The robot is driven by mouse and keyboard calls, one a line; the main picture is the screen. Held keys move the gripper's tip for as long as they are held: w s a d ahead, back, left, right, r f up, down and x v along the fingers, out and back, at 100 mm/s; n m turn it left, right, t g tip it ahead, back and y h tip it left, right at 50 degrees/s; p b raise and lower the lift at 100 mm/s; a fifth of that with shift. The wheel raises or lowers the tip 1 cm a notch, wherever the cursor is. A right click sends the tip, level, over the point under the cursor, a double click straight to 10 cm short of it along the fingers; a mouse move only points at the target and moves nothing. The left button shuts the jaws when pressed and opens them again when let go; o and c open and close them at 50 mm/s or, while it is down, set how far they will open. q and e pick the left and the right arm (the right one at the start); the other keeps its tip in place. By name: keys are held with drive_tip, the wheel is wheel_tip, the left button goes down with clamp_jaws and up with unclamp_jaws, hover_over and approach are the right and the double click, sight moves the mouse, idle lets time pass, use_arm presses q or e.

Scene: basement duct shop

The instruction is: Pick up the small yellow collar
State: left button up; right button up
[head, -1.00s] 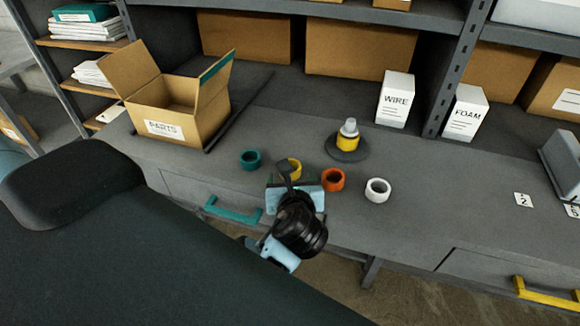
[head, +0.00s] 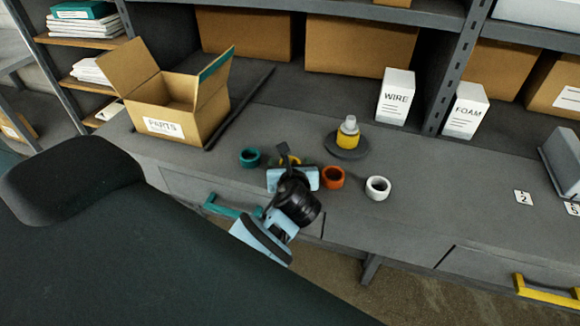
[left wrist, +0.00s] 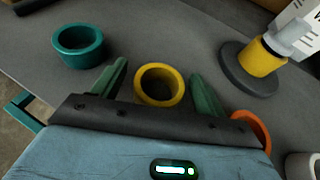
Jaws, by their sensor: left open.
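The small yellow collar (left wrist: 160,84) sits on the grey bench, between the two green fingers of my left gripper (left wrist: 158,86) in the left wrist view. The fingers are apart, one on each side, with a gap to the collar. In the head view my left gripper (head: 284,155) covers most of the collar, and only a bit of yellow (head: 291,160) shows. A teal collar (head: 250,157) stands to its left, and an orange collar (head: 333,177) and a white collar (head: 377,187) to its right. My right gripper is not in view.
A yellow-bodied bottle (head: 347,138) stands on a dark round base (head: 346,149) behind the collars. An open parts box (head: 181,118) is at the back left. WIRE (head: 396,98) and FOAM (head: 466,112) boxes stand behind.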

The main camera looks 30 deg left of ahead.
use_arm(q)
drive_tip(key=c, duration=1)
drive_tip(key=shift+c, duration=0.2)
drive_tip(key=shift+r, duration=0.1)
drive_tip(key=shift+r, duration=1.45)
drive_tip(key=shift+s+r, duration=0.2)
drive_tip(key=shift+s, duration=0.05)
drive_tip(key=s+r, duration=0.1)
drive_tip(key=s, duration=1.4)
drive_tip(key=shift+s+d+r, duration=0.15)
drive_tip(key=shift+s+r, duration=0.1)
